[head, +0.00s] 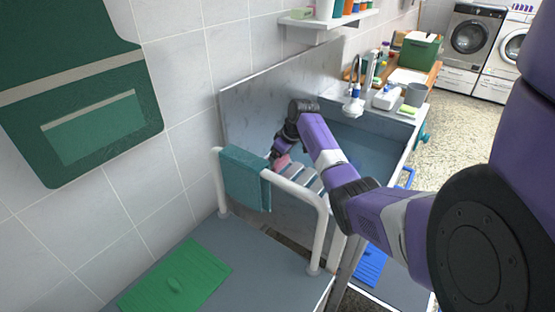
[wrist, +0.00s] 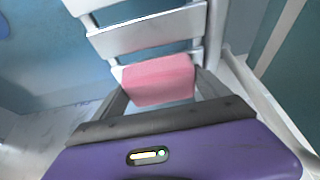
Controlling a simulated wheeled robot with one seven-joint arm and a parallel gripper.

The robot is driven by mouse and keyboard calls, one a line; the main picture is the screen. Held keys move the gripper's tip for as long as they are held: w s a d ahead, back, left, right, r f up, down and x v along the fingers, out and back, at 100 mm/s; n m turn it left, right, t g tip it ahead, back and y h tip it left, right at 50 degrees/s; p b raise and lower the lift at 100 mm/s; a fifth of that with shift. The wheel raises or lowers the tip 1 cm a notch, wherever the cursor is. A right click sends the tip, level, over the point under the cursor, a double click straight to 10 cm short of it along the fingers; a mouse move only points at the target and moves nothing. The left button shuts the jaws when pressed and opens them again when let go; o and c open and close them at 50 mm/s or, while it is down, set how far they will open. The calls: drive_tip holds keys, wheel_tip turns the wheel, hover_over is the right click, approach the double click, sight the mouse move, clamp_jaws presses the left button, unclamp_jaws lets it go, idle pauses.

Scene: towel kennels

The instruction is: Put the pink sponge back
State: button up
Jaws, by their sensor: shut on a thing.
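The pink sponge (wrist: 158,82) is a small pink block between the two grey fingers of my gripper (wrist: 160,90) in the wrist view. My gripper is shut on it. In the head view the sponge (head: 282,161) shows as a small pink patch beside my gripper (head: 277,158), at the left end of the sink. A white slatted rack (wrist: 148,35) lies just beyond the sponge in the wrist view. Its slats (head: 308,179) also show in the head view, partly hidden by my arm. I cannot tell whether the sponge touches the slats.
A white rail (head: 325,225) with a teal towel (head: 245,178) over it stands close in front of my gripper. The sink basin (head: 367,145) lies to the right, with a tap (head: 354,88) behind it. A grey cup (head: 415,94) and bottles stand on the counter.

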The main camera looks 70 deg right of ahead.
drive_tip(key=shift+f, duration=0.15)
drive_tip(key=o, duration=1.3)
drive_tip(key=shift+r, duration=0.3)
drive_tip(key=b+v, duration=0.1)
drive_tip(key=v, duration=1)
drive_tip(key=shift+s+r, duration=0.15)
drive_tip(key=shift+r, duration=0.25)
